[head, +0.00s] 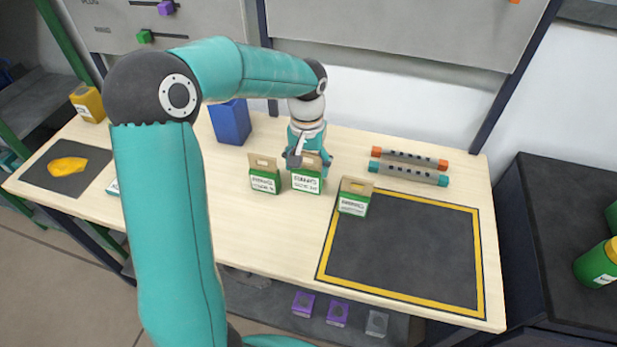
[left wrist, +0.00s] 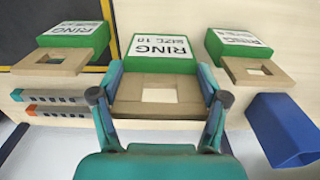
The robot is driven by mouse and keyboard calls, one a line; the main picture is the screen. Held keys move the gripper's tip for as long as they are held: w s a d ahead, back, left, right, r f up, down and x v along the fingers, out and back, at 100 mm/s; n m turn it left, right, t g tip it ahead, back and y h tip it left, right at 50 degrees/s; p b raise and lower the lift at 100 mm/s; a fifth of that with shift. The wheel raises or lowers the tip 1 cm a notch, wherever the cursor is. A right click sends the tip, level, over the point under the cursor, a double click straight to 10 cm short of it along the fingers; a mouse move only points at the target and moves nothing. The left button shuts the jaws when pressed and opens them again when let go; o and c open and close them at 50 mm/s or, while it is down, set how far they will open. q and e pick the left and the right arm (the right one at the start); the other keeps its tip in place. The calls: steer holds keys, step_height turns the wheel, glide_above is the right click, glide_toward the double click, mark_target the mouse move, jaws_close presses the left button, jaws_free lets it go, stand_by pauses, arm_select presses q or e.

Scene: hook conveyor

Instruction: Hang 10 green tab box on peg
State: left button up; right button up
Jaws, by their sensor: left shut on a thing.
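Several boxes with green bodies, white labels and cardboard tabs stand on the table. The middle box (head: 307,184) is in my left gripper (head: 308,160), which comes from above and is shut on it. In the left wrist view its label (left wrist: 163,46) reads RING SIZE 10, and its tab with a square hole lies between the fingers of the gripper (left wrist: 160,97). Another box (head: 264,180) stands just left of it, and a third box (head: 353,203) stands to the right, at the dark mat's corner. My right gripper is not in view.
Grey panels (head: 400,28) above the table carry a purple piece (head: 166,8) and a green piece (head: 145,37) at upper left. A blue bin (head: 231,122) stands left. Two grey tubes (head: 410,166) lie at the back right. The yellow-edged dark mat (head: 405,250) is mostly clear.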

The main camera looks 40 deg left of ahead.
mark_target(307, 179)
arm_select(q)
steer(key=shift+f, duration=2.35)
steer(key=o, duration=1.5)
steer(key=shift+f, duration=0.15)
step_height(307, 179, up, 4)
steer(key=shift+w+r+b, duration=0.15)
steer(key=shift+b, duration=0.45)
step_height(307, 179, up, 13)
steer(key=shift+f, duration=0.2)
